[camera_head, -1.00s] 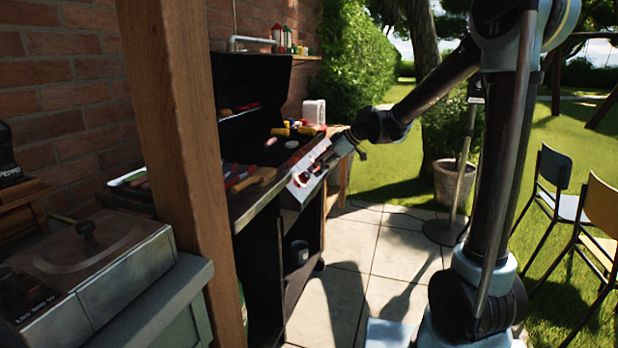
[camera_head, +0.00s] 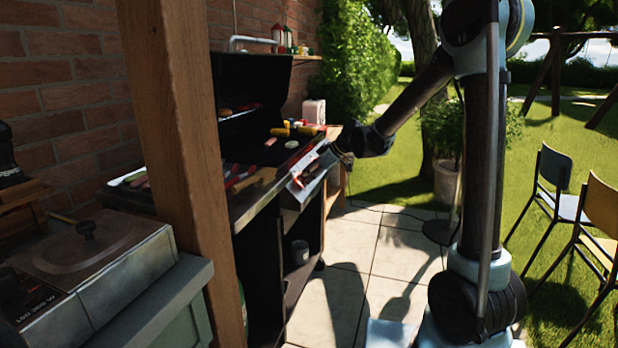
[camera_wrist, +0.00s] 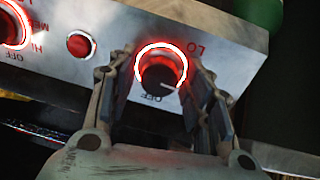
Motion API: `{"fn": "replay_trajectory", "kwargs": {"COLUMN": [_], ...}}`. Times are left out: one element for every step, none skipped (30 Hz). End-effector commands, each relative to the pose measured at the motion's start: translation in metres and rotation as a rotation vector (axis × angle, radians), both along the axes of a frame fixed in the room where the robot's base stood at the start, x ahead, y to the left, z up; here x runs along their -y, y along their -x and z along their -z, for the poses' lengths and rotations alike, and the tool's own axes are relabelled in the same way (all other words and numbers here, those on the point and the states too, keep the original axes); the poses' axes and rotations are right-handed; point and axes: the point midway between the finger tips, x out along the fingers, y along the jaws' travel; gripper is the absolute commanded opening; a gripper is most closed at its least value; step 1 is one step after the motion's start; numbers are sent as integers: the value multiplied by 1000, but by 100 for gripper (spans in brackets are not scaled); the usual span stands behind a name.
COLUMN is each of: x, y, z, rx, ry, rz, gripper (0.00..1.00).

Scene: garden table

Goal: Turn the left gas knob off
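The grill's sloped metal control panel (camera_head: 303,186) faces my arm in the head view. My gripper (camera_head: 322,163) is right at it, and its fingers are hard to make out there. In the wrist view a dark knob (camera_wrist: 160,77) with a glowing red ring sits between the fingers of my gripper (camera_wrist: 160,100). The fingers are open on both sides of it, with gaps showing. Its white mark points right and slightly down, between upside-down "OFF" and "LO" labels. A second lit knob (camera_wrist: 12,27) is at the left edge, partly cut off.
A red button (camera_wrist: 80,44) lies between the knobs. Food lies on the grill, with sausages and a wooden-handled tool (camera_head: 255,180) near its front edge. A wooden post (camera_head: 180,150) stands at the left.

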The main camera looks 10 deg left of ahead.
Motion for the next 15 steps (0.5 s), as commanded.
{"fn": "replay_trajectory", "kwargs": {"x": [0,0,0,0,0,0,0,0,0,0,0,0,0,0,0], "y": [0,0,0,0,0,0,0,0,0,-1,-1,-1,-1,-1,-1], "z": [0,0,0,0,0,0,0,0,0,0,0,0,0,0,0], "rx": [0,0,0,0,0,0,1,0,-1,-3,-5,-9,-13,-18,-27], "ry": [0,0,0,0,0,0,0,0,0,-1,-1,-1,-2,-1,-2], "rz": [0,0,0,0,0,0,1,1,2,4,6,11,15,19,28], "gripper": [27,21,12,8,8,8,8,8,8,8,8,8,8,8,8]}}
